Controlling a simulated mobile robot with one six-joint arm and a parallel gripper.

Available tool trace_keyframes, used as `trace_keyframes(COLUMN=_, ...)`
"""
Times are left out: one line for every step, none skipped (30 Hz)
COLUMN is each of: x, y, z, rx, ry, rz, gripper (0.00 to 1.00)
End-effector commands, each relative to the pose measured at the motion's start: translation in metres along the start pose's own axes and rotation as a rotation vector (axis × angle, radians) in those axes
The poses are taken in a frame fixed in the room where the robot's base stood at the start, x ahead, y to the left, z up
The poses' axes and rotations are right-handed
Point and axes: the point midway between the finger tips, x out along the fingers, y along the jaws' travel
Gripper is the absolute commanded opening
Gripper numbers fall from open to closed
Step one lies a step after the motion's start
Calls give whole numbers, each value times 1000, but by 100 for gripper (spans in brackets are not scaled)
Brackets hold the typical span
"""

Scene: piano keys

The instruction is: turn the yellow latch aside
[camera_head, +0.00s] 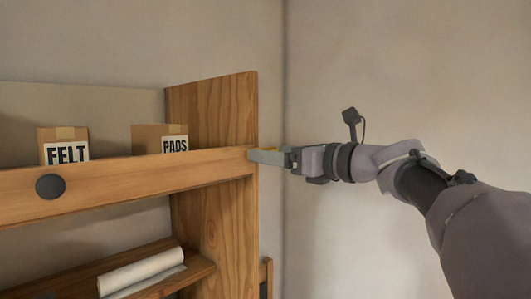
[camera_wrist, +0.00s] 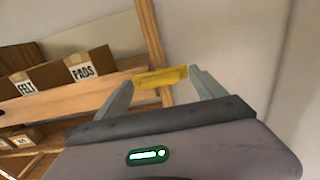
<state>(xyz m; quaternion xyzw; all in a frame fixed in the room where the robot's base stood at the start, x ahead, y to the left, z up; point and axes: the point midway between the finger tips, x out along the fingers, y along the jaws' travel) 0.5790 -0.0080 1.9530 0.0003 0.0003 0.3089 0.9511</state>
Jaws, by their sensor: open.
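The yellow latch (camera_wrist: 160,76) is a short flat bar at the end of the wooden shelf's front rail. In the wrist view it lies crosswise between my gripper's two fingertips. My gripper (camera_wrist: 156,80) is open, with one finger on each side of the latch. I cannot tell whether either finger touches it.
The wooden shelf's front rail (camera_head: 130,180) carries a dark round knob (camera_head: 50,187). Behind it stand boxes labelled FELT (camera_head: 65,138) and PADS (camera_head: 146,138). A white roll (camera_head: 140,272) lies on the lower shelf.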

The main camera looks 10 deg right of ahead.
Motion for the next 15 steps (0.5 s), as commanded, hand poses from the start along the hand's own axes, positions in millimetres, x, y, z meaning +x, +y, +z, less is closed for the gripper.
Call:
trace_keyframes(x=0, y=0, z=0, rx=0, ry=0, rz=0, gripper=76)
trace_keyframes(x=0, y=0, z=0, rx=0, ry=0, rz=0, gripper=70)
trace_keyframes(x=0, y=0, z=0, rx=0, ry=0, rz=0, gripper=62)
trace_keyframes(x=0, y=0, z=0, rx=0, ry=0, rz=0, gripper=56)
trace_keyframes(x=0, y=0, z=0, rx=0, ry=0, rz=0, gripper=51)
trace_keyframes(x=0, y=0, z=0, rx=0, ry=0, rz=0, gripper=43)
trace_keyframes(x=0, y=0, z=0, rx=0, ry=0, rz=0, gripper=37)
trace_keyframes(x=0, y=0, z=0, rx=0, ry=0, rz=0, gripper=31)
trace_keyframes(x=0, y=0, z=0, rx=0, ry=0, rz=0, gripper=23)
trace_keyframes(x=0, y=0, z=0, rx=0, ry=0, rz=0, gripper=18)
trace_keyframes(x=0, y=0, z=0, rx=0, ry=0, rz=0, gripper=18)
trace_keyframes(x=0, y=0, z=0, rx=-1, ry=0, rz=0, gripper=18)
trace_keyframes(x=0, y=0, z=0, rx=-3, ry=0, rz=0, gripper=18)
trace_keyframes(x=0, y=0, z=0, rx=-5, ry=-1, rz=0, gripper=18)
trace_keyframes(x=-1, y=0, z=0, rx=-10, ry=-1, rz=0, gripper=18)
